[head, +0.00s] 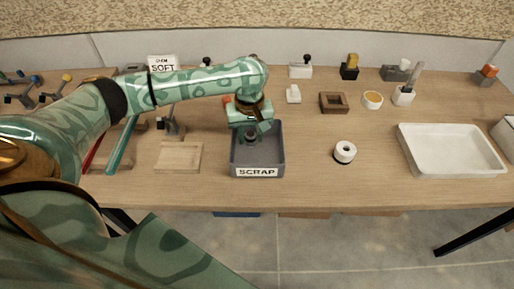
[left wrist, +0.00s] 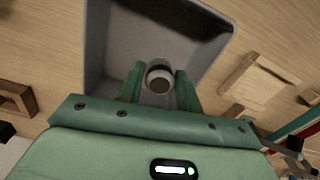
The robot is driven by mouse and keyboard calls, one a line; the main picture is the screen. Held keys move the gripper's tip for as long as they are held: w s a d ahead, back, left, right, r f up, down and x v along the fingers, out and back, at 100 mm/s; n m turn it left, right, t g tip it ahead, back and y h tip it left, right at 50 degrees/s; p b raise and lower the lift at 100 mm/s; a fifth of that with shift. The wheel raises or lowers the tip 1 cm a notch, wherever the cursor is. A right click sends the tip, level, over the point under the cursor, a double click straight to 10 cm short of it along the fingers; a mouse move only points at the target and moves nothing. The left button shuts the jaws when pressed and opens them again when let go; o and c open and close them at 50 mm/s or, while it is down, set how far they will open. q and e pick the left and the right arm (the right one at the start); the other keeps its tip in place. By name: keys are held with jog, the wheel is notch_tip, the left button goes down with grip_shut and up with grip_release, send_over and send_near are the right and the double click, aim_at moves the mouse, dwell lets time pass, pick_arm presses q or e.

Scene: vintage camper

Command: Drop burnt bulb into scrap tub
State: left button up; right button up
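The grey scrap tub (head: 279,160) stands on the workbench with a white SCRAP label on its front. My left gripper (head: 251,130) is over the tub, pointing down. In the left wrist view the two green fingers of my left gripper (left wrist: 160,82) are on either side of a small round bulb (left wrist: 159,70) with a grey band and a dark end, and appear closed on it. The tub (left wrist: 104,45) lies behind it in that view. In the head view the dark bulb (head: 251,136) shows just below the fingers, inside the tub's outline. My right gripper is not in view.
A wooden block (head: 178,158) lies left of the tub. A white ring-shaped roll (head: 344,152) and a white tray (head: 450,171) are to the right. Small items line the back, including a brown square frame (head: 334,102). The bench between tub and roll is clear.

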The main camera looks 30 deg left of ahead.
pick_arm(q)
jog(key=shift+o, duration=1.3)
notch_tip(320, 180, up, 16)
jog(key=p, duration=0.8)
jog(key=shift+r, duration=0.15)
